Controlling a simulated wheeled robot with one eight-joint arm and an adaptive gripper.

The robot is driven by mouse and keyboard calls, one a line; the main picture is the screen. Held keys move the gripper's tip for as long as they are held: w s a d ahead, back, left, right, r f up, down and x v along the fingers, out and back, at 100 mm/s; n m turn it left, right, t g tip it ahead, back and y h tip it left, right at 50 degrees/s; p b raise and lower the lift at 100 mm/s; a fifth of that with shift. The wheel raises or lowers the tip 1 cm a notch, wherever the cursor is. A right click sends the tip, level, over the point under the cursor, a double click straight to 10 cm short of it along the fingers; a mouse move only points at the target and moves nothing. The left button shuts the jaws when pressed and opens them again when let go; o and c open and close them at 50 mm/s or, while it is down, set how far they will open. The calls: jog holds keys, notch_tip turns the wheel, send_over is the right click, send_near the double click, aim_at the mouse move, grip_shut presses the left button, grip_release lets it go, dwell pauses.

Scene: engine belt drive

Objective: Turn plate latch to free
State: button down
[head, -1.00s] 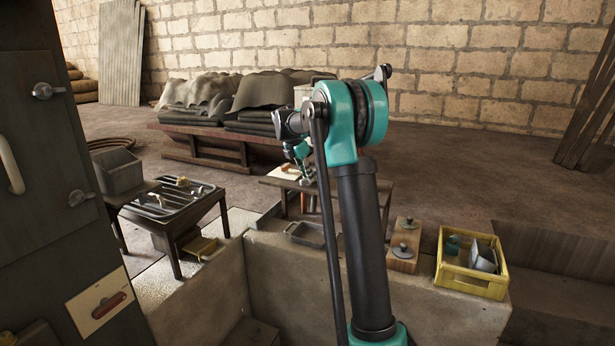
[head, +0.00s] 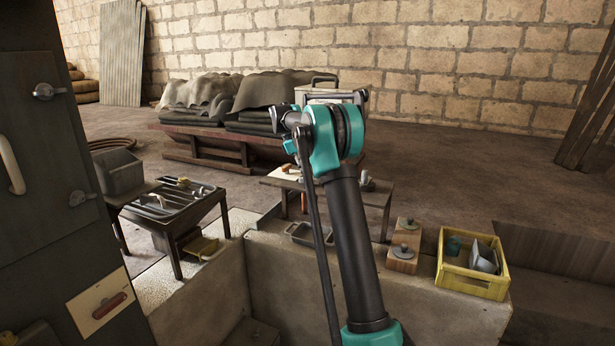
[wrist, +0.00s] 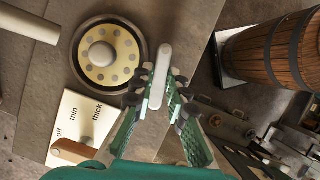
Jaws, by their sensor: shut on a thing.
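In the wrist view my gripper (wrist: 160,95) is shut on a pale grey rounded bar (wrist: 164,60). The bar looks like the plate latch, but its mount is hidden. It stands upright in the picture between the teal fingers, beside a round cream disc (wrist: 127,52) with holes, a central knob and a dark rim. Below the disc is a pale label plate (wrist: 85,118) reading off, thin and thick, with a brown wooden lever (wrist: 76,152) at off. In the head view my arm hides the gripper and the bar.
A wooden barrel (wrist: 270,55) with dark hoops stands at the right of the wrist view. In the head view, a yellow crate (head: 468,285) is at the right, a dark slatted table (head: 172,212) at the left, and a grey cabinet (head: 45,150) at the left edge.

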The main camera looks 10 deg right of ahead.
jog(key=shift+m+g, duration=0.4)
jog(key=shift+m, duration=0.8)
jog(key=c, duration=1.5)
grip_release()
jog(key=v, duration=1.2)
jog(key=shift+d, duration=0.2)
